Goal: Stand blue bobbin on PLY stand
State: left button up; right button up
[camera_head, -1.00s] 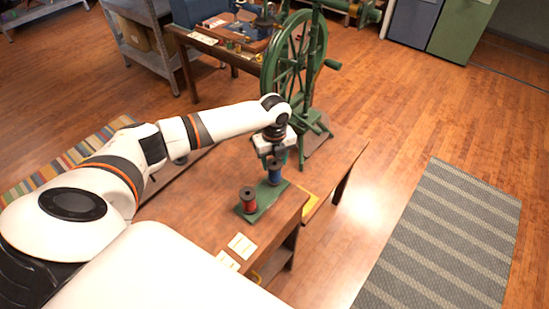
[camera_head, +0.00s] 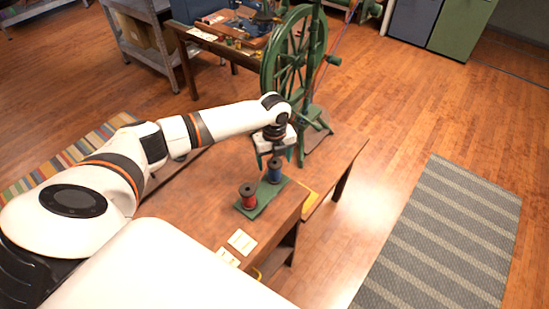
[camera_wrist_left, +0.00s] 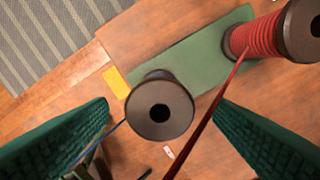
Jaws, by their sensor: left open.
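The blue bobbin (camera_head: 274,170) stands upright at the far end of the green stand (camera_head: 259,209), which I take for the PLY stand. A red bobbin (camera_head: 248,196) stands upright at the stand's near end. My left gripper (camera_head: 275,155) is open and empty just above the blue bobbin. In the left wrist view, the bobbin's dark round top (camera_wrist_left: 160,108) lies between the spread green fingers, apart from both. Its blue winding is mostly hidden there by the top flange. The red bobbin (camera_wrist_left: 265,38) and stand (camera_wrist_left: 190,60) show at upper right. My right gripper is out of view.
White cards (camera_head: 241,242) lie near the table's front edge. A yellow item (camera_head: 309,203) lies right of the stand. A red thread (camera_wrist_left: 212,108) crosses the wrist view beside the bobbin.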

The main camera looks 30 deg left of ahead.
pick_arm(q)
notch_tip(320, 180, up, 12)
jog(key=b, duration=0.1)
jog(key=shift+b, duration=0.35)
dwell(0.5)
